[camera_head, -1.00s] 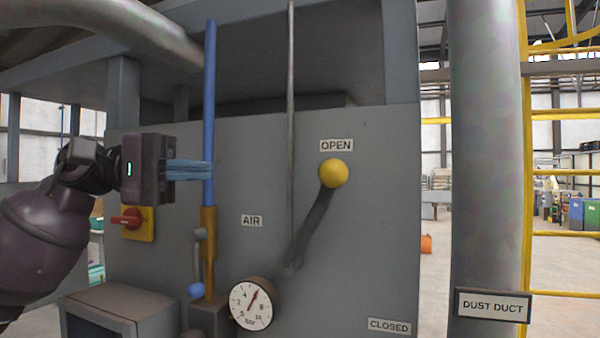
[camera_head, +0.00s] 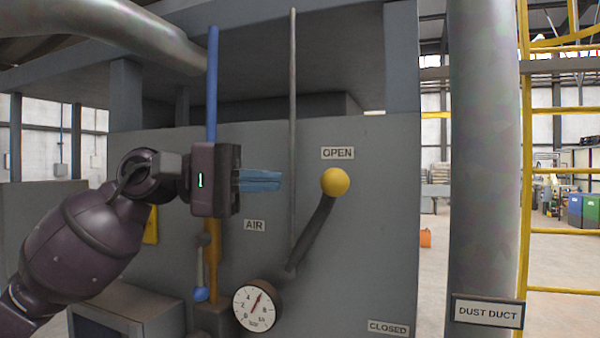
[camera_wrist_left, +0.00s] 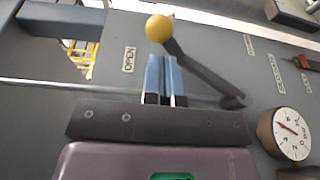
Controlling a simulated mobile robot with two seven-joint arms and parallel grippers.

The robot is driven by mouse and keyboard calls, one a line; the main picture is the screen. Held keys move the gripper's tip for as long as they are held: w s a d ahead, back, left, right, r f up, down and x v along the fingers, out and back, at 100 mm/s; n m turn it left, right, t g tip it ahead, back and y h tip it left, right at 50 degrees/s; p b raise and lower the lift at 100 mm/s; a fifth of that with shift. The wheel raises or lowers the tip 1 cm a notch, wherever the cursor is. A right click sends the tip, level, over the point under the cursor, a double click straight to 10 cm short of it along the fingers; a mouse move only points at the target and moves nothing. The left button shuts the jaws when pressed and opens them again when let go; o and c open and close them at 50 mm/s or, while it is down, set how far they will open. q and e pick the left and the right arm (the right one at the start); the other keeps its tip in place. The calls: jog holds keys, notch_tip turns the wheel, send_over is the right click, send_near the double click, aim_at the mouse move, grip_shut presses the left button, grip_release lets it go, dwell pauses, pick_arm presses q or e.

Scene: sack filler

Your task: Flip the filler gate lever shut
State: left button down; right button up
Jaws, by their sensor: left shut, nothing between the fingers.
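The filler gate lever (camera_head: 313,232) is a dark bar with a yellow ball knob (camera_head: 335,182) at its upper end. It slants up to the right from its pivot, with the knob just under the OPEN label (camera_head: 338,153). The CLOSED label (camera_head: 388,328) is low on the panel to the right. My left gripper (camera_head: 278,181) has blue fingers, shut and empty, pointing right toward the knob with a gap between. In the left wrist view the knob (camera_wrist_left: 159,28) and lever (camera_wrist_left: 205,72) lie just beyond the fingertips (camera_wrist_left: 163,60). My right gripper is not in view.
A thin grey vertical rod (camera_head: 292,120) runs up from the lever's pivot. A pressure gauge (camera_head: 257,306), a blue pipe (camera_head: 212,85) and the AIR label (camera_head: 254,225) are left of the lever. A DUST DUCT pipe (camera_head: 482,150) stands right of the panel.

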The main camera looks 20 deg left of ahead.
aim_at(315, 226)
pick_arm(q)
jog(key=shift+p+x, duration=0.65)
jog(key=shift+x, duration=1.8)
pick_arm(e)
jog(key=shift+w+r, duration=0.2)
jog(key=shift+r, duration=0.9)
